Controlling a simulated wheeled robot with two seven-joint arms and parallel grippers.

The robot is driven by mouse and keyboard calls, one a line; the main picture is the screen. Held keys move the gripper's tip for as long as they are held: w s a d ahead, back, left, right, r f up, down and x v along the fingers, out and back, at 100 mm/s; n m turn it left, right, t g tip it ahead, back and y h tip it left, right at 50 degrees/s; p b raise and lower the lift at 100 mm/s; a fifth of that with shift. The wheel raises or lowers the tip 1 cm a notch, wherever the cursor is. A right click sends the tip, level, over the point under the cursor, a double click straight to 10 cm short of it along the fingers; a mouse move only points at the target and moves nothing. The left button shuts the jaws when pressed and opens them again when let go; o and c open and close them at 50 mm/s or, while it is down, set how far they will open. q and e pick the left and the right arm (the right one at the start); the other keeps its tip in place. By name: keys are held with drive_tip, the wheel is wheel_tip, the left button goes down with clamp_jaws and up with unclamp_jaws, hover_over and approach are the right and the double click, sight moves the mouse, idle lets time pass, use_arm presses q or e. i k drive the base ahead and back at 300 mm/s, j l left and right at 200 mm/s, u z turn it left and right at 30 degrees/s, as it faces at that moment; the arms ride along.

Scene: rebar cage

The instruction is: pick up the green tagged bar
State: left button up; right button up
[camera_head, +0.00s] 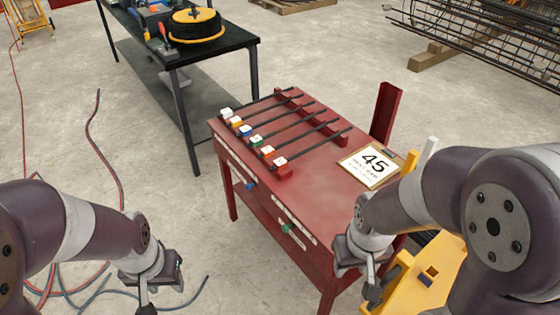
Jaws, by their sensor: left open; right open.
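The green tagged bar (256,141) is a thin dark bar with a green and white tag at its near left end. It lies among several similar bars on the red table (320,190), between the blue tagged bar (245,131) and an orange tagged bar (267,151). My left gripper (160,288) is open and empty, low at the left and apart from the table. My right gripper (370,285) is open and empty near the table's front right edge, well apart from the bars. Its fingers are only partly visible.
A sign reading 45 (370,166) lies on the table's right side. A red upright (385,113) stands behind it. A dark bench (150,45) with a cable reel (195,25) stands behind. Hoses (112,160) lie on the left floor. Yellow equipment (430,275) is at right.

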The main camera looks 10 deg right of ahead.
sight(257, 141)
drive_tip(key=z, duration=0.4)
drive_tip(key=k+z, duration=0.1)
drive_tip(key=z, duration=0.3)
drive_tip(key=k+z, duration=0.1)
drive_tip(key=z, duration=0.7)
drive_tip(key=k+l+z, duration=0.1)
drive_tip(key=z, duration=0.3)
drive_tip(key=u, duration=1.75)
drive_tip(key=i+j, duration=0.35)
drive_tip(key=i, duration=0.15)
drive_tip(key=i+j, duration=0.3)
drive_tip(key=i, duration=0.2)
drive_tip(key=i+j, duration=0.35)
drive_tip(key=i, duration=0.15)
drive_tip(key=i+j, duration=0.3)
drive_tip(key=i, duration=0.2)
drive_tip(key=i+j, duration=0.35)
drive_tip(key=i, duration=0.15)
